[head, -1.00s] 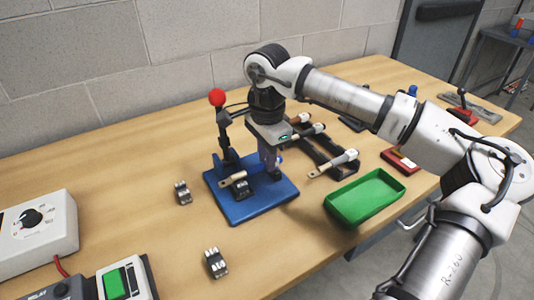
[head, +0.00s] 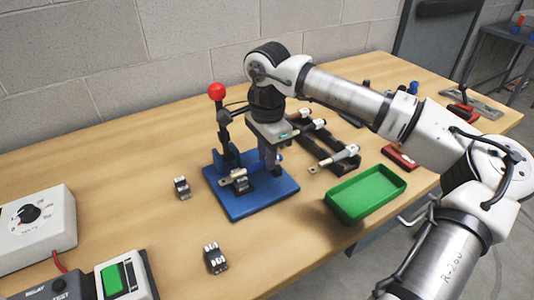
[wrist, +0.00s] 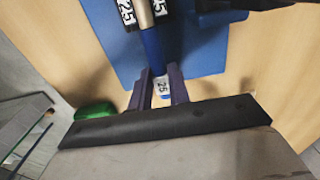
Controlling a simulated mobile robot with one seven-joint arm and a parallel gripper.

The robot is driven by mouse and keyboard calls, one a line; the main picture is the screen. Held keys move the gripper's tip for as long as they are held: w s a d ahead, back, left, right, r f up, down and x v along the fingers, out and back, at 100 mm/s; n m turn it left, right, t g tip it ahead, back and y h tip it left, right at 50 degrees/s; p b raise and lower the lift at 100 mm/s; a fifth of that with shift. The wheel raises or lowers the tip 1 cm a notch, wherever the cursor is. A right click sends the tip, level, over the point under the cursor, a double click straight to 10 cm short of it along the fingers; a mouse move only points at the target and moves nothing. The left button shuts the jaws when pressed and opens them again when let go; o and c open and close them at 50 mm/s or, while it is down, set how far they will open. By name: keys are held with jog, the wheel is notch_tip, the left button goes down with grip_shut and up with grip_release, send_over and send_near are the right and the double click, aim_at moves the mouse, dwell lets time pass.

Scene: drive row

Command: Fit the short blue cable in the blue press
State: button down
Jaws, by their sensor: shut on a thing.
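The blue press (head: 262,203) stands on the bench, with a blue base plate and a lever ending in a red ball (head: 216,91). My gripper (head: 270,168) is over the right part of the press. In the wrist view my gripper (wrist: 162,90) is shut on a short blue cable (wrist: 152,48) near its white "25" label. The cable's metal end (wrist: 145,14) points away from me and lies between black die blocks marked 25 (wrist: 126,12). In the head view the die (head: 240,182) shows beside the lug; whether the cable is fully seated I cannot tell.
A black rack (head: 340,158) with several cables stands right of the press, and a green tray (head: 340,208) is in front of it. Loose dies (head: 182,187) (head: 215,258) lie left and in front.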

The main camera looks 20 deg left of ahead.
jog(key=c, duration=1.2)
grip_release()
jog(key=shift+c, duration=0.2)
notch_tip(320, 180, up, 14)
jog(key=shift+f, duration=0.1)
